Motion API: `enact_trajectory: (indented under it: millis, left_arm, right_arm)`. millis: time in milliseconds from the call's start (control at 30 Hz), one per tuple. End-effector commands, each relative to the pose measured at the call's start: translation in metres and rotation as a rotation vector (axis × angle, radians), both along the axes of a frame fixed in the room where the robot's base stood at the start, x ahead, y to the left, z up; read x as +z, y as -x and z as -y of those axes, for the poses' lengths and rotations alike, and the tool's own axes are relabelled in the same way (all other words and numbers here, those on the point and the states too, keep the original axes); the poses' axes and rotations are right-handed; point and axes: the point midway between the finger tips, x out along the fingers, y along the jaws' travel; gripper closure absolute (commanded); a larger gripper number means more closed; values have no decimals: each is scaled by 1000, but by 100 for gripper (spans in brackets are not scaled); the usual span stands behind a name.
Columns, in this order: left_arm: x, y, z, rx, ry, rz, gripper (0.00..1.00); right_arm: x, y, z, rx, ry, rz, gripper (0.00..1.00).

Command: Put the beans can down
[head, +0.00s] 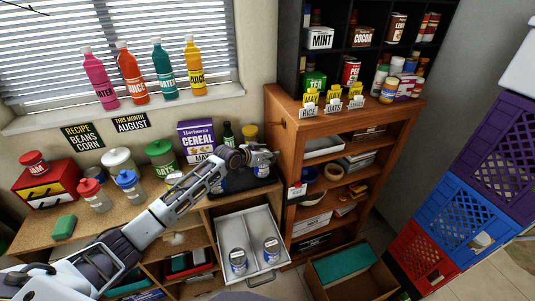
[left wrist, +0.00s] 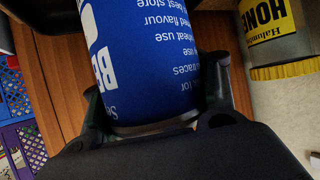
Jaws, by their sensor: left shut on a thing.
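The beans can (left wrist: 150,60) is blue with white lettering and fills the middle of the left wrist view, upside down there. My left gripper (head: 262,159) is shut on it, with a finger on each side. In the head view the can (head: 262,171) shows below the gripper, over the black tray (head: 240,188) on the counter. I cannot tell whether its base touches the tray. Another blue can (head: 219,186) is partly hidden by my left arm at the tray's left. My right gripper is not in view.
An open drawer (head: 250,225) below holds two cans (head: 238,261). A honey jar (left wrist: 285,45), a dark green bottle (head: 228,134) and a cereal box (head: 196,140) stand behind the tray. A wooden shelf (head: 285,150) rises close on the right.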

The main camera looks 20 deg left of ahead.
Motion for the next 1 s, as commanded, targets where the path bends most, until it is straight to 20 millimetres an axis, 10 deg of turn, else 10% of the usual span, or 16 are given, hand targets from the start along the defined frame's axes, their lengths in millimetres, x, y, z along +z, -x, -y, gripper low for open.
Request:
enact_trajectory:
  millis: [467,500,600,1000]
  left_arm:
    - [-3,-1,1,-1,2,2,82]
    - [-4,0,1,-1,0,0,40]
    - [-4,0,1,-1,0,0,27]
    - [-4,0,1,-1,0,0,20]
  right_arm:
    - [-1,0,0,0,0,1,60]
    - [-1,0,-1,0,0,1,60]
    - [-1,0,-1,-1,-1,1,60]
    - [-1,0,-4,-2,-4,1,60]
